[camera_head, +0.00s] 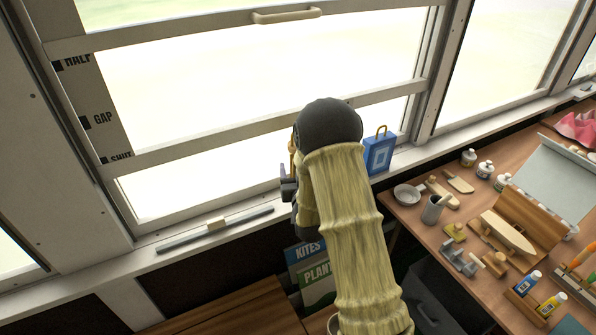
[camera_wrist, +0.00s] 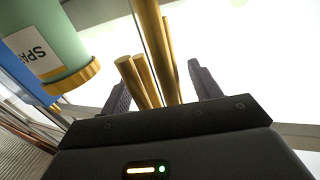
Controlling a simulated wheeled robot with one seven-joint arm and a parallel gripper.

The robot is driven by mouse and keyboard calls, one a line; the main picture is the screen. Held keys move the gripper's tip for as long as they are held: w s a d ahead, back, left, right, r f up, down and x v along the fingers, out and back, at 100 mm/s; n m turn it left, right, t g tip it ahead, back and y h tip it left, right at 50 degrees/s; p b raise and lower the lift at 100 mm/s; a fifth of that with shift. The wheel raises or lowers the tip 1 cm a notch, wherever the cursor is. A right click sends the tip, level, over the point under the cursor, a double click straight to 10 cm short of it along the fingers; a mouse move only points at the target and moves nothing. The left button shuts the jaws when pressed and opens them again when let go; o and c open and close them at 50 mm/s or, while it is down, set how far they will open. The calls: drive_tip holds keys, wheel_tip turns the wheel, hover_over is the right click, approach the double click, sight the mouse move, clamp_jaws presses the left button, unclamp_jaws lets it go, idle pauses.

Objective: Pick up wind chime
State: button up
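The wind chime shows in the wrist view as several gold tubes (camera_wrist: 147,78) hanging between my two dark fingers. Its top is out of that view. In the head view only a sliver of gold (camera_head: 292,150) shows at the left edge of my arm, and my arm hides the rest. My gripper (camera_wrist: 162,88) is open, with one finger on each side of the tubes. A gap shows at the right finger; contact at the left finger cannot be told. In the head view my gripper (camera_head: 288,188) is partly hidden, just in front of the window above the sill.
A green cylinder (camera_wrist: 50,40) with a gold rim hangs close at left in the wrist view. A blue box (camera_head: 380,154) stands on the sill (camera_head: 185,255) right of my arm. A grey bar (camera_head: 215,230) lies on the sill at left. A cluttered workbench (camera_head: 412,222) is at right.

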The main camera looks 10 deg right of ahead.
drive_tip(key=c, duration=0.9)
